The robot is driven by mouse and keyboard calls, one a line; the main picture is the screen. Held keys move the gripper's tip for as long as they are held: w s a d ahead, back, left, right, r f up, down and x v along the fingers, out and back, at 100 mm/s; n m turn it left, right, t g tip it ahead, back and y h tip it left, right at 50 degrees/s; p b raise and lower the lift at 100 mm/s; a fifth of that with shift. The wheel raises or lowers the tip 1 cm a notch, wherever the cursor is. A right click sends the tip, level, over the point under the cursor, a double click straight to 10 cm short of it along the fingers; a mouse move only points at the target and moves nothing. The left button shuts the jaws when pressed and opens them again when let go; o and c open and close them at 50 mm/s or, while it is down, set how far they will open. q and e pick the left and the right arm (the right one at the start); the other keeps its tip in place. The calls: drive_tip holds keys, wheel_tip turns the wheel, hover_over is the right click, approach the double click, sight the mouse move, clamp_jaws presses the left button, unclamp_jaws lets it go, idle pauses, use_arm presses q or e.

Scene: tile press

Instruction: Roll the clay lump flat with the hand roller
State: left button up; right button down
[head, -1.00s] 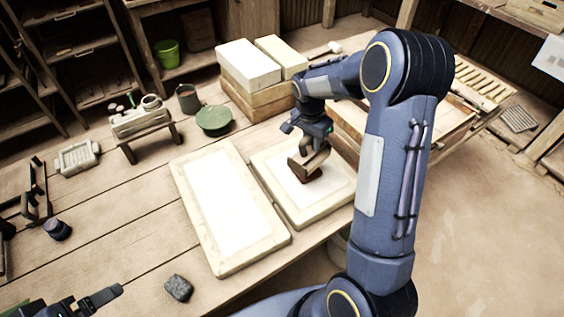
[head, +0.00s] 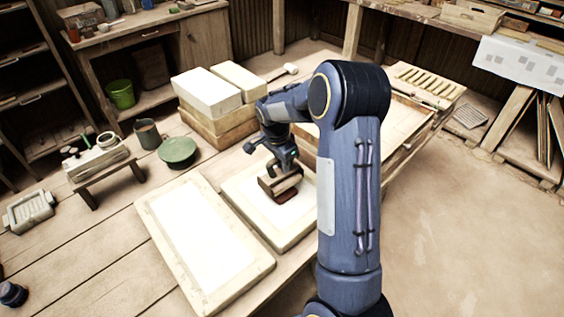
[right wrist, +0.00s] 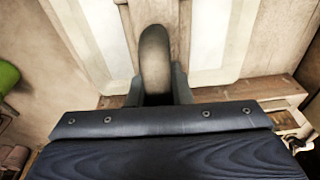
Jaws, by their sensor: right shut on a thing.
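My right gripper (head: 284,167) is shut on the brown hand roller (head: 280,184), over the right-hand pale board (head: 240,190). In the right wrist view, the roller's rounded handle (right wrist: 155,62) sits between the fingers. A dark reddish-brown patch (head: 288,196), which looks like the clay, shows at the roller's lower edge. The roller hides much of it, so its shape and thickness are unclear. I cannot tell whether the roller touches it. My left gripper is not in view.
A second pale board (head: 205,240) lies to the left. Pale blocks (head: 208,92) are stacked on wood behind. A green round dish (head: 178,151), a grey mug (head: 147,133) and a small stand (head: 98,165) are at the left. A mallet (head: 290,69) lies behind.

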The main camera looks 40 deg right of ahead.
drive_tip(key=shift+f, duration=0.15)
drive_tip(key=shift+f+b, duration=1.05)
drive_tip(key=shift+f, duration=0.05)
